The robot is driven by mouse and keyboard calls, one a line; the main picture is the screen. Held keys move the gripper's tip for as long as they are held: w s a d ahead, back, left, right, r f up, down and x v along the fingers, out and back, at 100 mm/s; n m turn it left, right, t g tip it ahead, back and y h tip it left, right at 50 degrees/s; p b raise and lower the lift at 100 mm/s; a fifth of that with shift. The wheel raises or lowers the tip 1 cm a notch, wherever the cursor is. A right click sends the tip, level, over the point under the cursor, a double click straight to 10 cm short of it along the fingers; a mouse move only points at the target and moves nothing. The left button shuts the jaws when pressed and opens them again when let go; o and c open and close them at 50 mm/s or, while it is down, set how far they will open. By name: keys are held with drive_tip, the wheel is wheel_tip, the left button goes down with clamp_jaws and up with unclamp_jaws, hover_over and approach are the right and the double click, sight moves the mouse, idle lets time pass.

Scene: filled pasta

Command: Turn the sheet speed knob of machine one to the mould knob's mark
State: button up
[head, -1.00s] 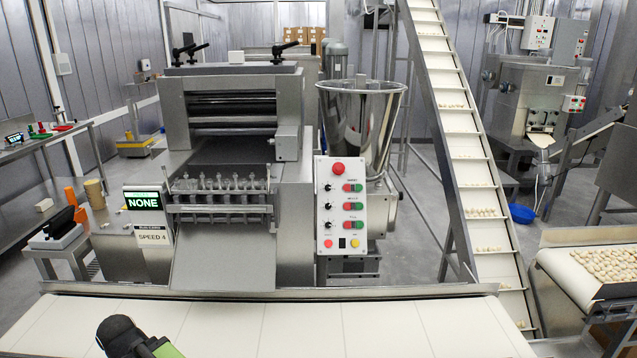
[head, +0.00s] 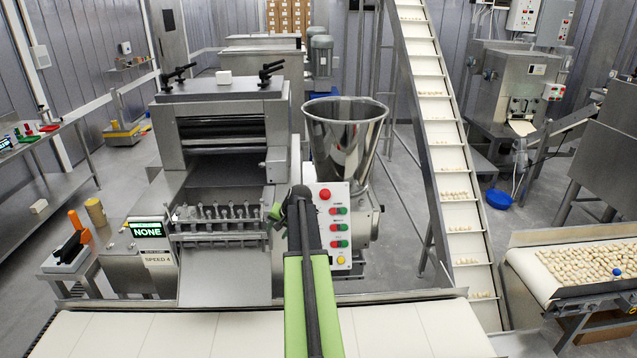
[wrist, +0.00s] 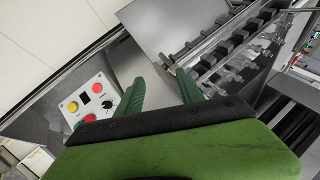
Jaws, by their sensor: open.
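Machine one (head: 225,115) stands behind the belt, with a white control panel (head: 342,200) at its right. The panel's red, green and yellow buttons show in the head view; my arm covers its left part. In the wrist view the panel (wrist: 80,97) lies left of my gripper, with coloured buttons and a small dark knob (wrist: 106,104) with marks around it. I cannot read the labels or the knob's setting. My gripper (wrist: 160,88) is open and empty, its green fingers apart and clear of the panel. In the head view my gripper (head: 282,215) is partly hidden by my arm.
A row of metal fittings (head: 215,213) is near my gripper. A steel hopper (head: 345,125) is behind the panel. The white belt (head: 140,330) runs in front.

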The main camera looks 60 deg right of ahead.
drive_tip(key=s+d+r+m+h+p, duration=0.1)
drive_tip(key=s+d+r, duration=0.25)
drive_tip(key=d, duration=0.25)
drive_tip(key=s+d+r+m+t+h+p, duration=0.1)
drive_tip(key=s+d+r+m+p, duration=0.15)
drive_tip(key=s+d, duration=0.2)
drive_tip(key=s+d+r+m+h+p, duration=0.1)
drive_tip(key=s+d+r, duration=0.25)
drive_tip(key=d, duration=0.35)
drive_tip(key=b+x, duration=0.4)
drive_tip(key=x, duration=0.2)
drive_tip(key=b+x, duration=0.5)
drive_tip(key=x, duration=0.1)
drive_tip(key=a+f+b+x, duration=0.1)
drive_tip(key=b+x, duration=0.4)
drive_tip(key=shift+d+f, duration=0.15)
drive_tip(key=shift+f, duration=0.1)
drive_tip(key=shift+r, duration=0.1)
